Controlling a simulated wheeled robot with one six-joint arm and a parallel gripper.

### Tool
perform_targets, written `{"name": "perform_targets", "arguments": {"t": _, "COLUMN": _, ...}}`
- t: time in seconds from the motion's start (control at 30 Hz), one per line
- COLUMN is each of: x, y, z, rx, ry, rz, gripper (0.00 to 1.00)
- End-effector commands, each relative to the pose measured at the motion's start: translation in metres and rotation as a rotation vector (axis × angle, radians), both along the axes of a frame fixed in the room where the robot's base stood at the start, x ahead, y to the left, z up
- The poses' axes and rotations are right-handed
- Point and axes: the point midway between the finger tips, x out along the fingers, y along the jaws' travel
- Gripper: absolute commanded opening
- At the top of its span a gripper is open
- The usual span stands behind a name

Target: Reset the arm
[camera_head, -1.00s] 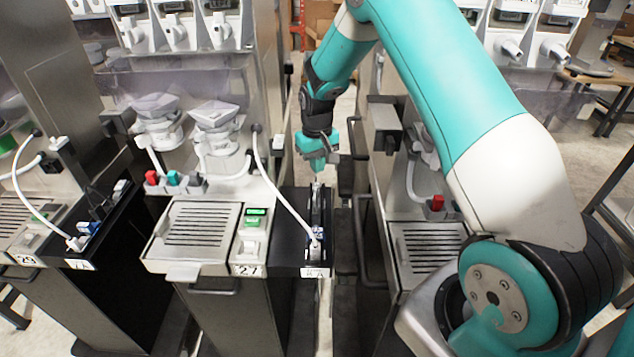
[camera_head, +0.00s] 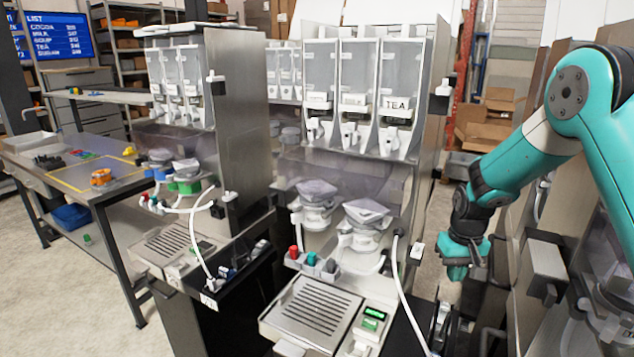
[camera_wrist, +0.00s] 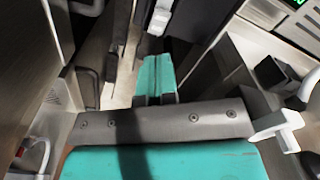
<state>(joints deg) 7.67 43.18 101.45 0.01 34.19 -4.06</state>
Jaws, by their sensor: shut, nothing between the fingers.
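My teal gripper (camera_head: 458,270) hangs pointing down at the right of the head view, beside the dispenser with the TEA hopper (camera_head: 397,112). It is shut and holds nothing. In the wrist view its two teal fingers (camera_wrist: 155,78) lie together over the narrow gap between machines. My arm is bent, with its elbow high at the right edge of the head view.
A steel dispenser housing (camera_head: 548,268) stands close to the right of my gripper. A white hose (camera_head: 402,298) hangs left of it. Another dispenser (camera_head: 240,110) and a workbench (camera_head: 95,188) stand further left. Cardboard boxes (camera_head: 487,120) are behind.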

Motion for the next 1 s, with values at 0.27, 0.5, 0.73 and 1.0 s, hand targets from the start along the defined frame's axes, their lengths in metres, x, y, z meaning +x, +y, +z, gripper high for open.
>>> {"name": "perform_targets", "arguments": {"t": 0.27, "x": -0.1, "y": 0.043, "z": 0.09, "rx": -0.009, "ry": -0.125, "rz": 0.038, "gripper": 0.0}}
{"name": "perform_targets", "arguments": {"t": 0.5, "x": -0.184, "y": 0.062, "z": 0.117, "rx": -0.006, "ry": -0.204, "rz": 0.061, "gripper": 0.0}}
{"name": "perform_targets", "arguments": {"t": 0.73, "x": -0.236, "y": 0.151, "z": 0.136, "rx": 0.198, "ry": -0.178, "rz": 0.342, "gripper": 0.0}}
{"name": "perform_targets", "arguments": {"t": 1.0, "x": -0.3, "y": 0.207, "z": 0.161, "rx": 0.338, "ry": -0.113, "rz": 0.654, "gripper": 0.0}}
